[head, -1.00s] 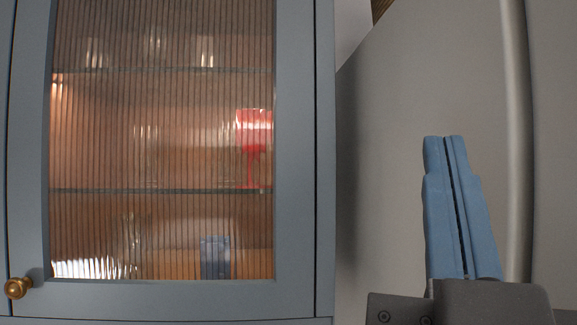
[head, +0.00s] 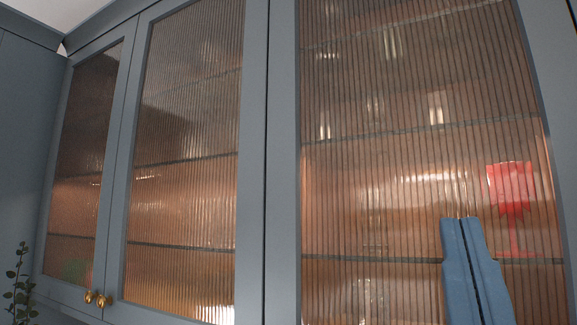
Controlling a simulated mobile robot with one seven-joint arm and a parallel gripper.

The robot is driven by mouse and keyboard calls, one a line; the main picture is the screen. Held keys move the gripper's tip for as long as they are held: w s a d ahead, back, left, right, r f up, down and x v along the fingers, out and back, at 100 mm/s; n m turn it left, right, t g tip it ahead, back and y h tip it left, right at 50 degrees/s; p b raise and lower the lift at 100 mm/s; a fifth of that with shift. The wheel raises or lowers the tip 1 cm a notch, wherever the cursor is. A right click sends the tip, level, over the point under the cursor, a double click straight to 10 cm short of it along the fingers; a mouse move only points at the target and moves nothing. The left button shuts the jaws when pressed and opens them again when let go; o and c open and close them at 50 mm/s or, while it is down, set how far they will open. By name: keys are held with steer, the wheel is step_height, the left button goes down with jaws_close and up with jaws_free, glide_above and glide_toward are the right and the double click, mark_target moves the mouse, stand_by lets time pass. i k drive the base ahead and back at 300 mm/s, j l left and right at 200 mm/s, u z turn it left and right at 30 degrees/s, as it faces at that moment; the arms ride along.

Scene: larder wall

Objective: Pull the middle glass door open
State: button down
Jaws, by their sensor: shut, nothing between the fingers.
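The middle glass door (head: 255,150) is a blue-grey frame around ribbed glass, and it looks closed. Its small brass knob (head: 104,300) sits at its lower left corner, close beside the knob (head: 88,297) of the left glass door (head: 112,150). My gripper (head: 461,220) has blue fingers pressed together with nothing between them. It shows at the lower right, in front of the right glass door (head: 283,150), well to the right of the middle door's knob. The lower edge of the right door is out of view.
Glass shelves with several glasses and a red goblet (head: 512,195) show through the right door. A leafy plant (head: 20,285) stands at the lower left, left of the knobs. A plain blue-grey panel (head: 28,140) borders the cabinet on the left.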

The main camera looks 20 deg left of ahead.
mark_target(186, 243)
steer(key=u, duration=1.2)
steer(key=i+j+u, duration=0.3)
steer(key=i, duration=0.2)
steer(key=i+j+u, duration=0.3)
steer(key=i, duration=0.2)
steer(key=i+u, duration=0.3)
steer(key=i, duration=0.2)
